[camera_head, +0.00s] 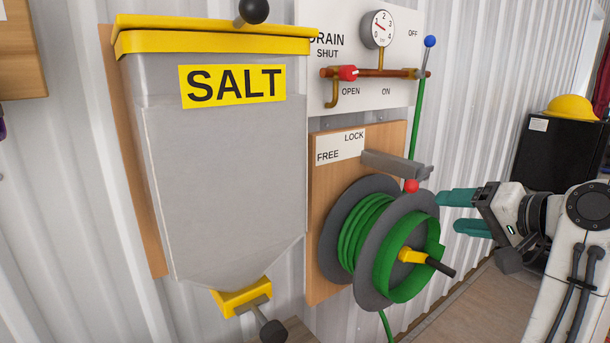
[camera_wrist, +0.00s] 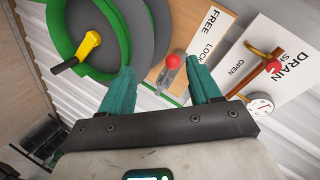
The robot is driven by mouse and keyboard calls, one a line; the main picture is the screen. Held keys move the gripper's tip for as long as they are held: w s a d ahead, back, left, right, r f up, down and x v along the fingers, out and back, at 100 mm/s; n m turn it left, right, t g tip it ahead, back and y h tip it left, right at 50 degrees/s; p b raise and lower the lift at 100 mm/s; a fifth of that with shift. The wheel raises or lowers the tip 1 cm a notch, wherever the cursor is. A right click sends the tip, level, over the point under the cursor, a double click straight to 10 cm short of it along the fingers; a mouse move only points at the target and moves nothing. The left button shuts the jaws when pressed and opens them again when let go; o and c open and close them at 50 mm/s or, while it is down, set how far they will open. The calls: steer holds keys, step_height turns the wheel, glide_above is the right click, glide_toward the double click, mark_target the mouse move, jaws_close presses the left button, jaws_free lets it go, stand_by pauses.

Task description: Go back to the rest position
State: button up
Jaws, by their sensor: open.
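My gripper (camera_head: 457,212) is at the right in the head view, its two teal fingers apart with nothing between them. In the wrist view my gripper (camera_wrist: 163,88) also shows open and empty. It is to the right of the hose reel (camera_head: 363,245), apart from it in the head view. The red-knobbed lock lever (camera_head: 411,186) is at the reel's upper right, left of my fingers. In the wrist view the red knob (camera_wrist: 173,61) shows beyond the gap between the fingertips. I cannot tell the exact distance.
A grey salt bin (camera_head: 222,180) hangs on the left. A drain panel (camera_head: 350,106) with gauge and copper pipe is above the reel. The reel's black crank handle (camera_head: 440,267) sticks out below my fingers. A black cabinet (camera_head: 556,150) with a yellow hard hat (camera_head: 572,107) stands behind right.

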steer(key=s+f+n+g+h, duration=0.15)
steer(key=s+f, duration=0.35)
steer(key=f, duration=0.5)
steer(key=s+d+f+g+h, duration=0.1)
steer(key=s+f+g, duration=0.1)
steer(key=s+f, duration=0.5)
steer(key=s+f+g+h, duration=0.2)
steer(key=s+f, duration=0.1)
steer(key=f, duration=0.9)
steer(key=s+f+n+g, duration=0.1)
steer(key=s+f, duration=0.3)
steer(key=s, duration=0.4)
steer(key=s+f+n+g+h, duration=0.1)
steer(key=s+f+g, duration=0.1)
steer(key=s+f, duration=0.3)
steer(key=s+f+n+g+h, duration=0.1)
steer(key=s+f, duration=0.4)
steer(key=s, duration=0.7)
steer(key=shift+s+n+g, duration=0.35)
steer(key=shift+s+g, duration=0.05)
steer(key=shift+g, duration=0.45)
